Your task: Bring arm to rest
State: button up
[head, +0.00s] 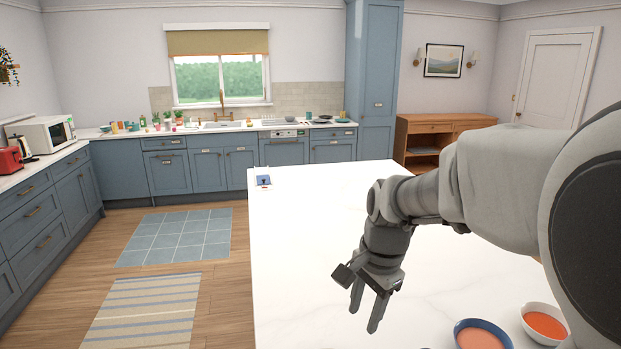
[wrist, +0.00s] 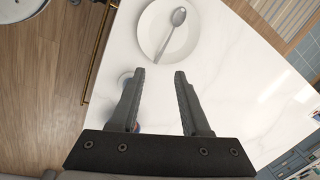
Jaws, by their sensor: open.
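My gripper (head: 367,309) hangs from my grey arm, pointing down over the white island counter (head: 300,250) in the head view. Its two fingers are apart with nothing between them. In the wrist view my gripper (wrist: 163,72) is also open and empty. Beyond its fingertips a white plate (wrist: 149,45) lies on the counter with a metal spoon (wrist: 178,18) on it. A small round thing behind the left finger is mostly hidden.
Two bowls, one blue-rimmed (head: 483,336) and one white (head: 544,324), hold orange contents at the counter's near right. A small blue-and-white item (head: 263,181) lies at the far left corner. The counter's middle is clear. Blue cabinets (head: 205,170) line the back wall.

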jog(key=s+d+r+n+t, duration=0.2)
jog(key=s+n, duration=0.3)
jog(key=s, duration=0.3)
jog(key=s+d+r+n+t+h, duration=0.1)
jog(key=s+r+n, duration=0.3)
jog(key=s, duration=0.5)
jog(key=shift+d+r+n+t, duration=0.25)
jog(key=shift+d+n+t, duration=0.4)
jog(key=shift+n, duration=0.45)
